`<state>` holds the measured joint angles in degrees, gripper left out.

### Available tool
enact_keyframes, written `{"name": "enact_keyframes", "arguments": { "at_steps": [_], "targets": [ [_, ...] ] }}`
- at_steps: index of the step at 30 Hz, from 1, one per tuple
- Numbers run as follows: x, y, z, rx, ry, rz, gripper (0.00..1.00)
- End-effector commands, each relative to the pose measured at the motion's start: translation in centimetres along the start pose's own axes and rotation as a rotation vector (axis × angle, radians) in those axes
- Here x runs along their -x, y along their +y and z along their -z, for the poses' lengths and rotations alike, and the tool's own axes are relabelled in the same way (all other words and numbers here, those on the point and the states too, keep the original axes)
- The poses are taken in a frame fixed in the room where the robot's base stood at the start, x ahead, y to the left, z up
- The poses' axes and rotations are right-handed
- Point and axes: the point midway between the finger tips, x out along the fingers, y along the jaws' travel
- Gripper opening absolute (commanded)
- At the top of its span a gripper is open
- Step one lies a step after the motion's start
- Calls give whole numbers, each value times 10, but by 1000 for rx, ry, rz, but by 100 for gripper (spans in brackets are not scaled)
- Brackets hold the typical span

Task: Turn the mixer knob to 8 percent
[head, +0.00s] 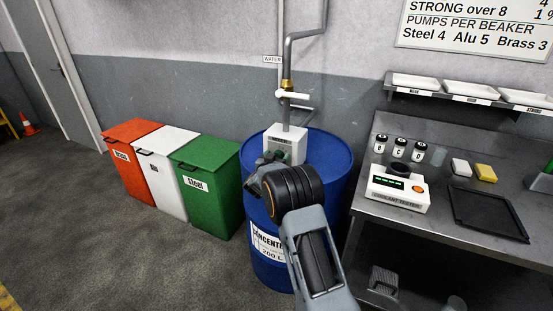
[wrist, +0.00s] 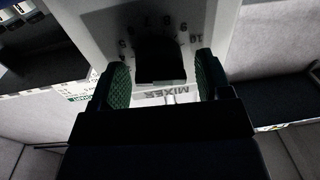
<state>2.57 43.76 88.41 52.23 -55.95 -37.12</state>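The mixer (head: 291,146) is a pale grey box on top of the blue concentrate drum (head: 268,206). In the wrist view, the black mixer knob (wrist: 160,62) sits on the pale mixer face below an arc of numbers running up to 10, with MIXER lettered beneath it. I cannot make out a pointer mark on the knob. My gripper (wrist: 162,80) is open, its two green-padded fingers standing either side of the knob with a gap on each side. In the head view my gripper (head: 270,160) is at the mixer's front and hides the knob.
A water pipe (head: 284,50) with a white-handled valve (head: 292,95) rises behind the mixer. Red, white and green bins (head: 208,170) stand left of the drum. A steel bench (head: 390,213) with a coolant tester (head: 398,195) stands to the right.

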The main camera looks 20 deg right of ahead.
Motion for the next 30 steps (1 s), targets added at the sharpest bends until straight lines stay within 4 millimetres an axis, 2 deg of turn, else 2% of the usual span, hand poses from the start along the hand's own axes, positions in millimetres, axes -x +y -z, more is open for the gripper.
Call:
{"name": "enact_keyframes", "arguments": {
  "at_steps": [1,14,23,30],
  "targets": [
    [0,0,0,0,0,0,66],
    [0,0,0,0,0,-1,26],
    [0,0,-4,-56,3,-1,26],
    [0,1,-7,-229,17,-1,26]
  ]
}}
